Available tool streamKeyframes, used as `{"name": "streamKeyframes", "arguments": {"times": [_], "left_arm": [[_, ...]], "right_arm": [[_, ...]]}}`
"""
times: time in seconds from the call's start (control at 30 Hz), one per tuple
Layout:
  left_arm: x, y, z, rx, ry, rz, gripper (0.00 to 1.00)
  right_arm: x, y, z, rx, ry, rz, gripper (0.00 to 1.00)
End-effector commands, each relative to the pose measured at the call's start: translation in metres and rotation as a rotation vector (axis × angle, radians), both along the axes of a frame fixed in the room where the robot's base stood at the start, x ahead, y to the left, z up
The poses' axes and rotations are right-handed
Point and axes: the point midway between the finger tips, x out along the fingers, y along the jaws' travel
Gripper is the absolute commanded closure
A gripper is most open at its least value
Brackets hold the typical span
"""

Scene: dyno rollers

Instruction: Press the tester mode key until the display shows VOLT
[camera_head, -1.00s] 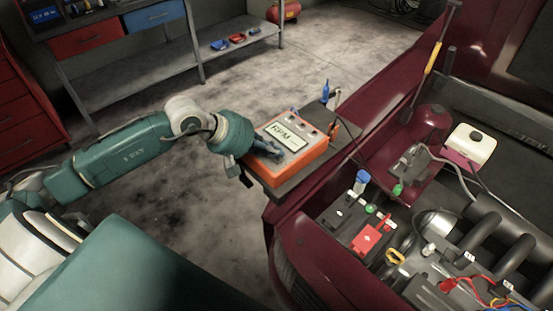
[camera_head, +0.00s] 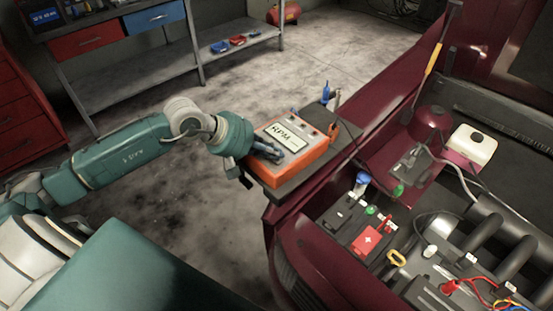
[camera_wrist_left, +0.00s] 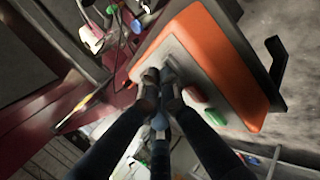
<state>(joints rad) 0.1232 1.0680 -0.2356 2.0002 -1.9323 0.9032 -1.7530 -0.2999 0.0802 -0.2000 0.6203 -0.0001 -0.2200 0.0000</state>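The orange tester (camera_head: 305,162) sits on a dark board at the car's front edge. Its pale display (camera_head: 283,133) reads RPM. My left gripper (camera_head: 273,155) reaches over the tester's near left part, with its fingertips at the face just below the display. In the left wrist view its dark fingers (camera_wrist_left: 160,78) are drawn together with nothing held, and the tips are at the grey face of the tester (camera_wrist_left: 213,60). A red button (camera_wrist_left: 192,92) and a green button (camera_wrist_left: 214,117) lie beside them. The fingers hide the spot under the tips, and contact is unclear. My right gripper is not in view.
Screwdriver-like tools (camera_head: 326,92) stand behind the tester. To the right is the open engine bay with a battery (camera_head: 368,240), hoses and a white reservoir (camera_head: 474,145). A workbench (camera_head: 150,62) stands at the back left. The floor between is clear.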

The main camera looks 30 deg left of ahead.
Motion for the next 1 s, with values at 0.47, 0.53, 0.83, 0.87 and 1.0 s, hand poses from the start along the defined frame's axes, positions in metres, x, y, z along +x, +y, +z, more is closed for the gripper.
{"name": "streamKeyframes", "arguments": {"times": [0.47,0.53,0.83,0.87,1.0], "left_arm": [[0.000,0.000,-0.003,0.001,0.002,-0.001,1.00],[-0.001,0.000,-0.003,0.001,0.002,-0.001,1.00],[0.000,0.000,0.004,0.001,0.000,-0.001,1.00],[0.000,0.000,0.005,0.002,0.000,-0.001,1.00],[0.000,0.001,0.011,0.002,0.002,-0.001,1.00]], "right_arm": [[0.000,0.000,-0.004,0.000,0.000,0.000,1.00],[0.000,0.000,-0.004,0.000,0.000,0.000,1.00],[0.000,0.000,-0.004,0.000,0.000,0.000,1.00],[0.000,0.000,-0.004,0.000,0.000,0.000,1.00],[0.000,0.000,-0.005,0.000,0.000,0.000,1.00]]}}
